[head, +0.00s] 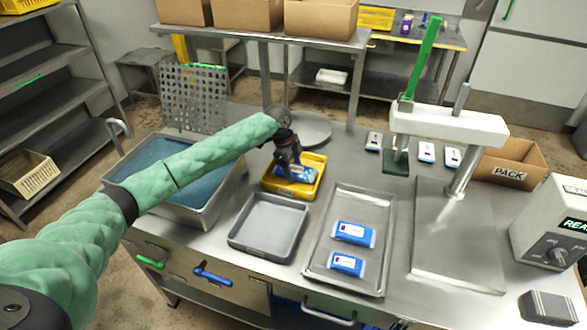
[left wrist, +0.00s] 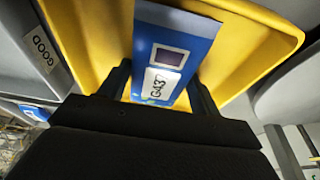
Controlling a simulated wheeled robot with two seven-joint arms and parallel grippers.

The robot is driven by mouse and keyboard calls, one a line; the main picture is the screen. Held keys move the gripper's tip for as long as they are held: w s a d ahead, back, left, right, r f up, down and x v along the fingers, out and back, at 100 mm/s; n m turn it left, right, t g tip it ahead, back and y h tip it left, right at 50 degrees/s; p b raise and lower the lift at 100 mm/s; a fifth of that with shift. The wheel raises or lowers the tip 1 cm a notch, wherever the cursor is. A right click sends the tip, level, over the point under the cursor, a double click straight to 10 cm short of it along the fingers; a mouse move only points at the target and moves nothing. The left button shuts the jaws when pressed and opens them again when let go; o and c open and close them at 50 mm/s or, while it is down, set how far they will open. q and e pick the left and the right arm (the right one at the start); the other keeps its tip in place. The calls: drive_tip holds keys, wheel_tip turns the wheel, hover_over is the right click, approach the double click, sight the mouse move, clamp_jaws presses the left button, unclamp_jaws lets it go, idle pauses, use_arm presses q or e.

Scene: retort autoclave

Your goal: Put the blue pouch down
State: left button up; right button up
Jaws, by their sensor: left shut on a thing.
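The blue pouch (head: 293,172) has a white label and is in the yellow tray (head: 313,189), partly hidden by my gripper. My left gripper (head: 288,165) reaches in from the left and is shut on this pouch. In the left wrist view the blue pouch (left wrist: 176,58) stands between the two fingers (left wrist: 162,88), its label reading G437, with the yellow tray wall (left wrist: 275,35) around it. I cannot tell whether the pouch touches the tray floor. My right gripper is not in view.
A grey tray (head: 268,252) stands in front of the yellow one. A metal tray (head: 376,215) to its right holds two blue pouches (head: 354,233). A water-filled basin (head: 207,210) is at left, and a press (head: 447,125) and a PACK box (head: 511,165) at right.

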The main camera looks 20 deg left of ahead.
use_arm(q)
drive_tip(key=o, duration=1.2)
drive_tip(key=shift+c, duration=0.2)
drive_tip(key=shift+r, duration=0.2)
drive_tip(key=b+v, duration=0.3)
drive_tip(key=v, duration=0.8)
drive_tip(key=shift+r, duration=0.35)
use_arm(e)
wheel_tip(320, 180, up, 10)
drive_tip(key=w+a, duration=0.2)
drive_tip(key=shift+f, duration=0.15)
use_arm(q)
drive_tip(key=shift+a, duration=0.1)
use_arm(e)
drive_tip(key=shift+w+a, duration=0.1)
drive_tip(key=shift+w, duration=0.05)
